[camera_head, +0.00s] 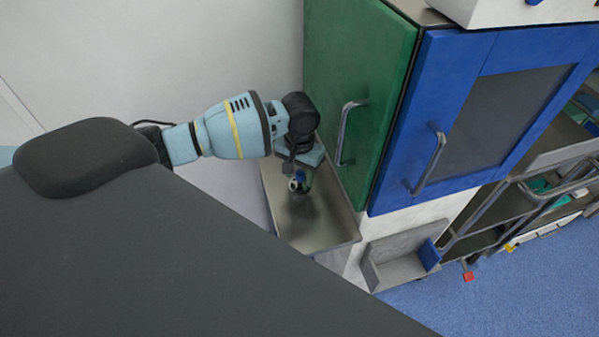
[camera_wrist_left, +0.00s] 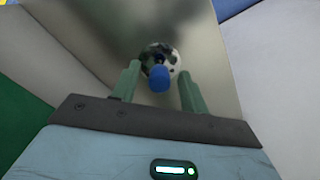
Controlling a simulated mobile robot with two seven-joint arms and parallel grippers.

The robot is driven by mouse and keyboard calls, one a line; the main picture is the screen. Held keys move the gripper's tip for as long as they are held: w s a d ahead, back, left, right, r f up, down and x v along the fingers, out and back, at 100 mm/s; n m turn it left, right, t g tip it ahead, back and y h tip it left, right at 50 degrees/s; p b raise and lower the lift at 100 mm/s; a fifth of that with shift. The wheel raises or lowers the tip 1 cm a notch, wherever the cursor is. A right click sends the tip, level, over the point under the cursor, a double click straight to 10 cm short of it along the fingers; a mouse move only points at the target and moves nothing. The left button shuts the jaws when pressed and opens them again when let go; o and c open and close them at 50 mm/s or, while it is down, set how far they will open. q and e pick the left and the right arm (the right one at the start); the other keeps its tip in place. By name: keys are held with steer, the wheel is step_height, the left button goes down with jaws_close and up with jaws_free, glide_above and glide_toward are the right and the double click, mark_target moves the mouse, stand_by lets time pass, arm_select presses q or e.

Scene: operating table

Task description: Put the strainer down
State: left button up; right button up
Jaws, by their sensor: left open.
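The strainer appears to be the small round dark and white piece (camera_head: 300,184) with a blue knob; it shows below my left gripper (camera_head: 299,172) in the head view. In the left wrist view the strainer (camera_wrist_left: 158,62) lies between and just beyond the two green fingers of my left gripper (camera_wrist_left: 158,75). The fingers are apart, with a visible gap on either side of the blue knob. I cannot tell whether the strainer touches the metal surface (camera_head: 325,235) beneath it. My right gripper is not in view.
A green cabinet door (camera_head: 355,85) with a handle stands close to the right of the gripper. A blue cabinet (camera_head: 455,105) stands further right. The near part of that surface is clear.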

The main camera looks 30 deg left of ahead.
mark_target(300, 173)
arm_select(q)
step_height(300, 173, up, 12)
steer(key=p, duration=0.1)
steer(key=shift+o, duration=0.5)
steer(key=shift+r, duration=0.1)
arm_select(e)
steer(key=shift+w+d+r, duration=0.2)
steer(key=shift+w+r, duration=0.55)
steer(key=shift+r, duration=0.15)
